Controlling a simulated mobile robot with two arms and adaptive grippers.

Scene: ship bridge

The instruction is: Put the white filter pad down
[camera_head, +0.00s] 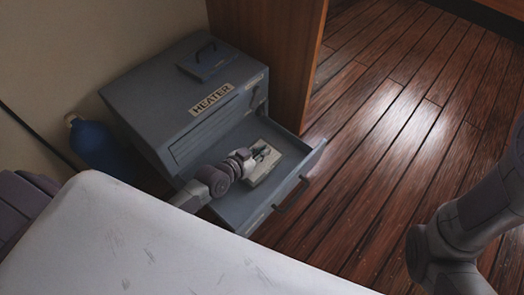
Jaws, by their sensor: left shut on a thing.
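A pale, flat filter pad (264,172) is at my left gripper (265,152), inside or just above the open drawer (240,208) of the grey heater (185,95). My left gripper is shut on the pad, and its fingers hide part of it. I cannot tell whether the pad touches the drawer floor. The drawer is pulled out toward the lower right. My right arm shows at the right edge, but its gripper is out of the picture.
A blue bottle (97,145) stands left of the heater by the wall. A wooden panel (270,55) rises behind the heater. A large white surface (130,240) fills the lower left in front of the drawer. The plank floor (390,120) to the right is clear.

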